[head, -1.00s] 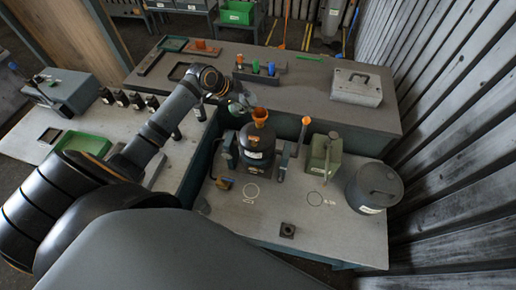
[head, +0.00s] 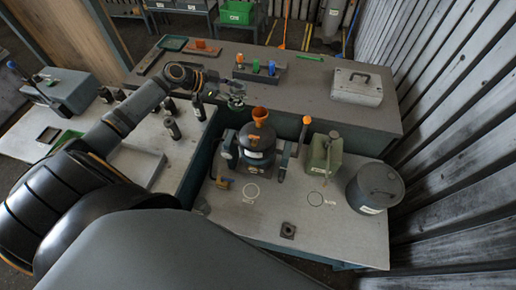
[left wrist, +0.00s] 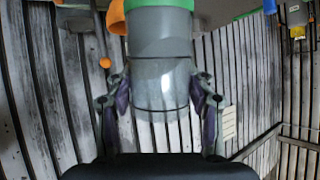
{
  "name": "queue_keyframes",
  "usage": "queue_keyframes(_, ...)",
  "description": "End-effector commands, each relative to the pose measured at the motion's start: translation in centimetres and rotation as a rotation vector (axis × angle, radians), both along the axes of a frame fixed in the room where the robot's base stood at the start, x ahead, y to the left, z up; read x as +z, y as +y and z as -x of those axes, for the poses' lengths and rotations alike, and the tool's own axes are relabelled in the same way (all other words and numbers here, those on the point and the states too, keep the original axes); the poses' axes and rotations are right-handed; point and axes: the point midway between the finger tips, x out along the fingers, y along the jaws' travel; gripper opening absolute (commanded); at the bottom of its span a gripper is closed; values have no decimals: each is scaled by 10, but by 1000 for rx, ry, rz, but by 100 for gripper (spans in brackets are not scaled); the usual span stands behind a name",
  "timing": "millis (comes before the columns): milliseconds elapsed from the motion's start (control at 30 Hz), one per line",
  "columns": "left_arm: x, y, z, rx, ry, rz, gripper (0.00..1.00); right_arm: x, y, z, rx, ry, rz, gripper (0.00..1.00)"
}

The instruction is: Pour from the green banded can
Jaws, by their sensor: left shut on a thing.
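My left gripper (left wrist: 160,92) is shut on a grey can (left wrist: 160,60) with a green band (left wrist: 182,4) in the left wrist view. Its fingers press on both sides of the can, and the band is at the top edge of that view. In the head view my left gripper (head: 236,98) is above the far edge of the front bench, left of and behind the orange funnel (head: 260,114). The can is too small there to judge its tilt. The funnel stands on the dark round housing (head: 257,138); its orange rim (left wrist: 117,17) shows behind the can. My right gripper is not in view.
A green canister (head: 325,153) and a grey lidded drum (head: 375,188) stand right of the housing. An orange-tipped post (head: 306,120) is close by. A rack with coloured pieces (head: 255,68) and a grey case (head: 357,86) sit on the back bench. The front bench is mostly clear.

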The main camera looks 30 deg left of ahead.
Motion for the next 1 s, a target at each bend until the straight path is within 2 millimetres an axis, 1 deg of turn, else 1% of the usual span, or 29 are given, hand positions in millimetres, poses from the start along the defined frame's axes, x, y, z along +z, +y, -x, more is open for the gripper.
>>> queue_keyframes(200, 9, 24, 6, 2, -19, 83, 15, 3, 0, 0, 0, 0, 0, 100)
queue_keyframes(400, 16, 43, 11, 0, -37, 159, 15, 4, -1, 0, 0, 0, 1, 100)
queue_keyframes(533, 19, 49, 13, 1, -48, 183, 15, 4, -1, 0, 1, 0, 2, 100)
queue_keyframes(767, 19, 49, 13, 0, -49, 186, 15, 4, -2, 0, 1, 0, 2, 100)
queue_keyframes(867, 15, 49, 13, -1, -48, 186, 15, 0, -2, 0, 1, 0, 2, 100)
queue_keyframes(967, 1, 49, 13, -1, -48, 186, 15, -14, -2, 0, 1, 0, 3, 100)
queue_keyframes(1000, -7, 49, 13, -1, -48, 186, 15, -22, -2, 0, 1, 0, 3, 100)
